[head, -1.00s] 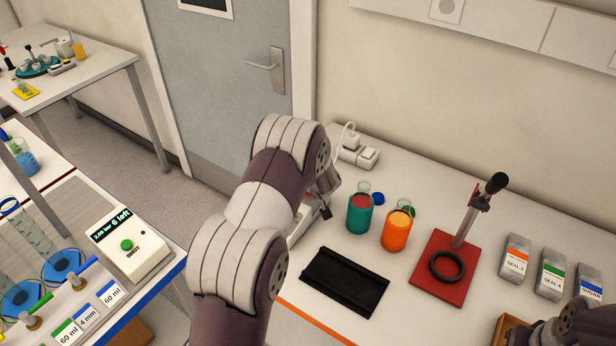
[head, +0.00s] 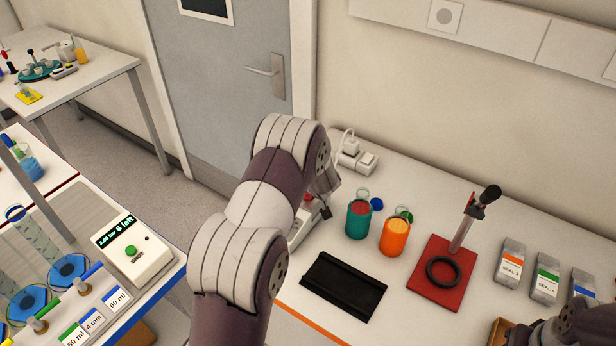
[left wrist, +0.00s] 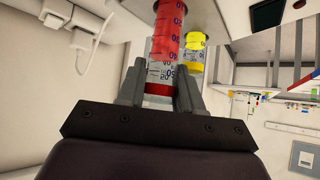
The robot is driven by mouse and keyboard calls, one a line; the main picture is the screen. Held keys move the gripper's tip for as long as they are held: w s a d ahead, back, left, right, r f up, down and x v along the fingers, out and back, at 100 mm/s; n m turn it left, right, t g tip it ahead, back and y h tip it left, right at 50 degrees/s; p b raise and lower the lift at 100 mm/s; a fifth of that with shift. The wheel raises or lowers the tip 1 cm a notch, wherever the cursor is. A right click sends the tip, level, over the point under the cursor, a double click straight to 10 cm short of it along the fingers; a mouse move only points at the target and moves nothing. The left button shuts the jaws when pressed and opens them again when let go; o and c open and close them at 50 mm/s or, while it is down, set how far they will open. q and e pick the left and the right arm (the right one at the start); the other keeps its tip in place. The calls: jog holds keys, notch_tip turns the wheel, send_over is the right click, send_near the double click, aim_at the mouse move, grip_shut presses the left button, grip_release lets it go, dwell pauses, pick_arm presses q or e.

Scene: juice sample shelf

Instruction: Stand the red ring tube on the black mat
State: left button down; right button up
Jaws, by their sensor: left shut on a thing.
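The black mat (head: 343,287) lies bare on the white bench in the head view. My left gripper (head: 326,205) is beyond the mat, partly hidden by my own arm. In the left wrist view my left gripper (left wrist: 161,92) is shut on a clear graduated tube with a red band, the red ring tube (left wrist: 162,75). The tube has red contents and printed marks, and its red band shows between the fingers. In the head view the tube is mostly hidden; a small red patch shows beside the wrist. My right gripper is not seen; only part of that arm shows.
A teal beaker (head: 358,219) and an orange beaker (head: 395,237) stand behind the mat. Right of them is a red-based stand (head: 440,285) with a black ring, then several labelled packs (head: 510,262). A yellow-filled vessel (left wrist: 195,62) shows behind the held tube.

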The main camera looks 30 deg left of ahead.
pick_arm(q)
jog(key=shift+r+p, duration=1.4)
jog(key=shift+r, duration=0.15)
jog(key=shift+f, duration=0.1)
